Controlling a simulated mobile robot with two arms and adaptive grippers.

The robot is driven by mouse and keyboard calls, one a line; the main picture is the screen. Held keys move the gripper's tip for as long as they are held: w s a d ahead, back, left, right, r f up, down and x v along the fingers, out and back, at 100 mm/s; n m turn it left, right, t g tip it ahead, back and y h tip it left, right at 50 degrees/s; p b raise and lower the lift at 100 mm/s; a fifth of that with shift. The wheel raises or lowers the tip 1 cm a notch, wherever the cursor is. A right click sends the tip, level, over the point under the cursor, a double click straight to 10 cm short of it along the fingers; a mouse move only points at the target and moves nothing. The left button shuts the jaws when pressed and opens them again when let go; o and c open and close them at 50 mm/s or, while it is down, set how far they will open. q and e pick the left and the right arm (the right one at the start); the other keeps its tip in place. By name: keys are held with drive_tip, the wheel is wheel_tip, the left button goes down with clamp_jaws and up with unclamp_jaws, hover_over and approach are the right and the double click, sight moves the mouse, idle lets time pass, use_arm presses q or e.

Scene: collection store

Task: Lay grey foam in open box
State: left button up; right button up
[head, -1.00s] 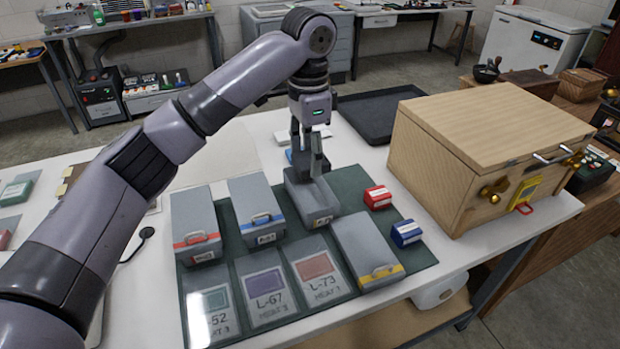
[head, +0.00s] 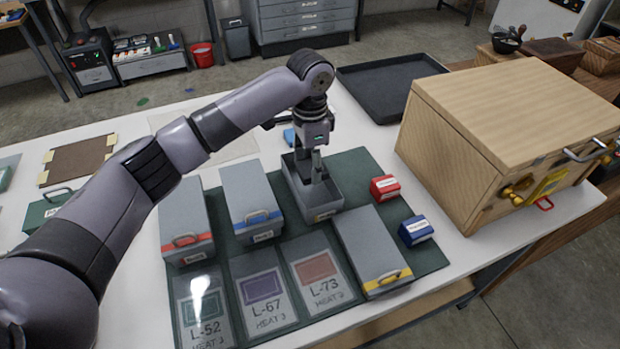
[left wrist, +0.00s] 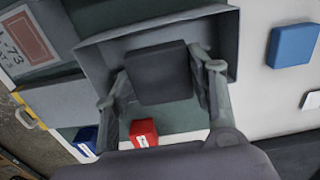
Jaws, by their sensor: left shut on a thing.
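The open grey box (head: 325,212) stands on the green mat (head: 349,165) at its back row; its wall also shows in the left wrist view (left wrist: 228,40). My left gripper (head: 316,178) points down into this box. In the left wrist view it (left wrist: 162,80) is shut on the dark grey foam block (left wrist: 158,70), one finger on each side. The foam appears within the box walls; I cannot tell whether it touches the floor. In the head view the fingers and box wall largely hide the foam. My right gripper is not in view.
Grey boxes with red (head: 184,215), blue (head: 250,198) and yellow (head: 368,243) stripes stand nearby. Red (head: 384,187) and blue (head: 415,230) small blocks sit right of the box. Label cards (head: 262,287) lie in front. A wooden chest (head: 500,130) and black tray (head: 390,85) stand beyond.

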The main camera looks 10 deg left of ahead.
sight(310, 191)
use_arm(q)
drive_tip(key=shift+f, duration=0.85)
wheel_tip(310, 191, down, 3)
drive_tip(key=shift+f, duration=0.2)
drive_tip(key=shift+f+p, duration=0.3)
drive_tip(key=shift+f, duration=0.1)
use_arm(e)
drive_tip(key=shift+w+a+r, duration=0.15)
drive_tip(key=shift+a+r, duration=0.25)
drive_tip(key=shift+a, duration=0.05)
use_arm(q)
drive_tip(key=shift+f, duration=0.1)
drive_tip(key=o, duration=0.7)
drive_tip(key=shift+o, duration=0.2)
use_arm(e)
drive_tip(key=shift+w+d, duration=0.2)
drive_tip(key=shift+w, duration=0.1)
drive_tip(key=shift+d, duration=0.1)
